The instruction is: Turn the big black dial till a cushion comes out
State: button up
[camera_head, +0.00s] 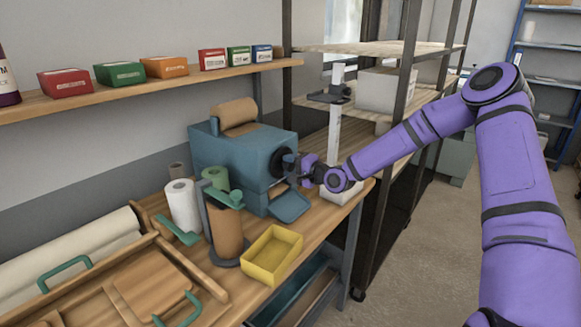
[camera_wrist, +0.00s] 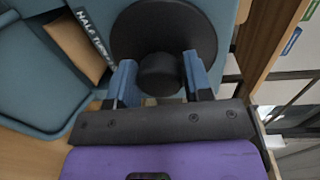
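The big black dial (camera_wrist: 165,28) is a round disc with a raised knob (camera_wrist: 160,75), on the side of the blue machine (camera_head: 240,153). In the head view the dial (camera_head: 281,162) is partly hidden by my gripper (camera_head: 301,165). In the wrist view the two blue fingers of my gripper (camera_wrist: 160,82) stand on either side of the knob and appear to touch it. A brown paper piece, perhaps a cushion (camera_wrist: 75,45), shows beside a "HALF TURN" label (camera_wrist: 93,38), near the machine's blue tray (camera_head: 290,206).
A yellow bin (camera_head: 271,256) stands on the bench in front of the machine. A brown roll on a stand (camera_head: 227,232) and a white roll (camera_head: 184,207) are to its left. A shelf post (camera_head: 357,235) rises close to my arm at the right. A wall shelf (camera_head: 145,91) holds small boxes.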

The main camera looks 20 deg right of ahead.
jog(key=o, duration=0.3)
jog(key=shift+o, duration=0.2)
jog(key=shift+s+d, duration=0.1)
jog(key=f+v, duration=0.1)
jog(key=v, duration=0.9)
jog(key=shift+s+d+r, duration=0.2)
jog(key=shift+s+r, duration=0.05)
jog(key=shift+r, duration=0.2)
